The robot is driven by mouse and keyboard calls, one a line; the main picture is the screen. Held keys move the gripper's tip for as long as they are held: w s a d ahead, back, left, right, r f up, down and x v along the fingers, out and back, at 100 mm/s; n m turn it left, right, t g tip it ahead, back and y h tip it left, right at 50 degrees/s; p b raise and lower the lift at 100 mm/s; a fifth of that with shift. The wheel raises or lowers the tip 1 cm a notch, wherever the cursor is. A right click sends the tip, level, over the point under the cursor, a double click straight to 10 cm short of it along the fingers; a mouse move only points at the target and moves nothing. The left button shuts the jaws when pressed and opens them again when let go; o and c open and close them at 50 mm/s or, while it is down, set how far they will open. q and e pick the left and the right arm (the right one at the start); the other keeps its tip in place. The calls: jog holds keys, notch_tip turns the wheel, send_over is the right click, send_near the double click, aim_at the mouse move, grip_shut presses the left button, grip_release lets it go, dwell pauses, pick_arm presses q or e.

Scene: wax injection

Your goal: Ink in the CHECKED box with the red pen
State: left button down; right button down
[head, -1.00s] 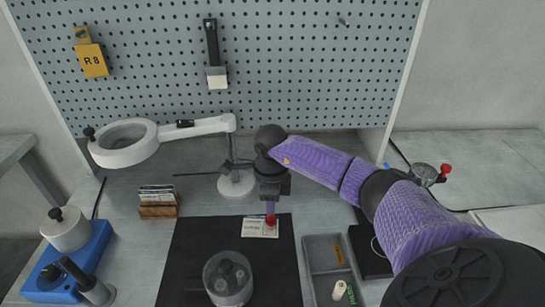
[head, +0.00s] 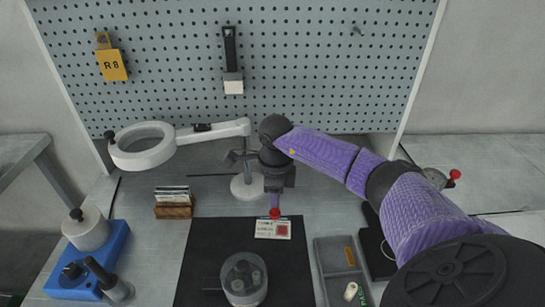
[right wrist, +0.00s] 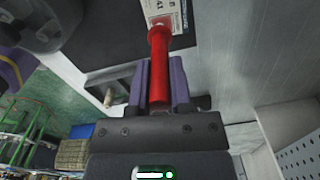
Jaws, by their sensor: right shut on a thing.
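The red pen (right wrist: 159,70) is held between the purple fingers of my right gripper (right wrist: 160,82) in the right wrist view. In the head view, my right gripper (head: 275,199) points down over the far edge of the white card, and the pen's red end (head: 275,213) shows below it. The card (head: 262,230) lies on the black mat (head: 210,260) with small print on it. Which box this is, I cannot read. Whether the pen touches the card is unclear. My left gripper is not in view.
A grey tray (head: 325,275) lies to the right. A magnifier lamp (head: 145,147) and a wooden card holder (head: 174,211) stand behind left. A blue-based device (head: 90,260) is at far left.

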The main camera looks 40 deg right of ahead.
jog(key=shift+r+p, duration=1.6)
jog(key=shift+r, duration=0.65)
jog(key=shift+a, duration=0.1)
